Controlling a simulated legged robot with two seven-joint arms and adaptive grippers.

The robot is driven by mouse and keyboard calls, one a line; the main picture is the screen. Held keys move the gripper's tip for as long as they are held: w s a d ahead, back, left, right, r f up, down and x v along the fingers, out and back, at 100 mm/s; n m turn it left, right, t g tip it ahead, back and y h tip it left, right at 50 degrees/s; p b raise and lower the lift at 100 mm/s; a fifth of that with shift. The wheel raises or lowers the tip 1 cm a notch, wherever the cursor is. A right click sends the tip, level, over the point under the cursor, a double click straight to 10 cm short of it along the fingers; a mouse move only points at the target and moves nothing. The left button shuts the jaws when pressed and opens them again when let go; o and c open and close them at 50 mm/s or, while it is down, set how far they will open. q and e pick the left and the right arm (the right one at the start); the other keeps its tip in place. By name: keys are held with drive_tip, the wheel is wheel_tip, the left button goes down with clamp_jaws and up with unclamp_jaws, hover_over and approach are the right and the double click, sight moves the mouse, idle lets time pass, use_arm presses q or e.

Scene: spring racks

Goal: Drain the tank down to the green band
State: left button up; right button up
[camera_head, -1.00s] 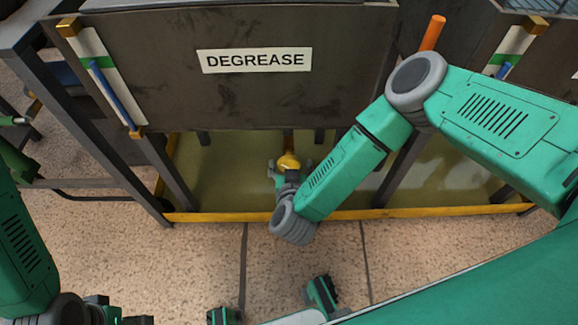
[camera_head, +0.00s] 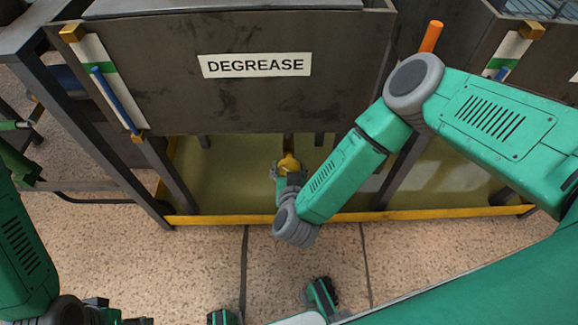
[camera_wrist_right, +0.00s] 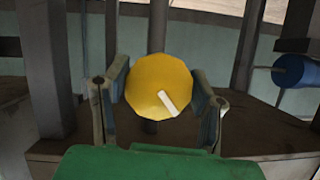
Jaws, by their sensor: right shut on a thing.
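The tank (camera_head: 170,100) has a DEGREASE label (camera_head: 255,65) on its dark front. Its gauge (camera_head: 86,50), at the left end, is a white strip with a green band (camera_head: 108,67) and a slanting blue column (camera_head: 115,97). The column's top end lies at about the band's height. My right gripper (camera_head: 288,170) is shut on the knob, one finger each side. My left gripper (camera_head: 122,318) is partly cut off at the bottom edge.
A yellow-edged catch basin (camera_head: 240,218) with greenish liquid lies beneath the tank. Dark rack legs (camera_head: 167,180) flank the knob. A second tank with a similar gauge (camera_head: 511,52) and an orange bar (camera_head: 432,36) stand at the right. The speckled floor in front is largely clear.

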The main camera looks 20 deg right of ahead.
drive_tip(key=shift+a+r+m+y+p, duration=0.15)
drive_tip(key=shift+m+y+p, duration=0.15)
drive_tip(key=shift+m, duration=0.2)
drive_tip(key=shift+m+t+y, duration=0.4)
drive_tip(key=shift+m+y, duration=0.2)
drive_tip(key=shift+m, duration=0.2)
drive_tip(key=shift+m+t+y, duration=0.4)
drive_tip(key=shift+m+y, duration=0.3)
drive_tip(key=shift+m, duration=0.6)
drive_tip(key=o, duration=1.2)
drive_tip(key=shift+c, duration=0.2)
drive_tip(key=v, duration=1.1)
drive_tip(key=shift+s, duration=0.45)
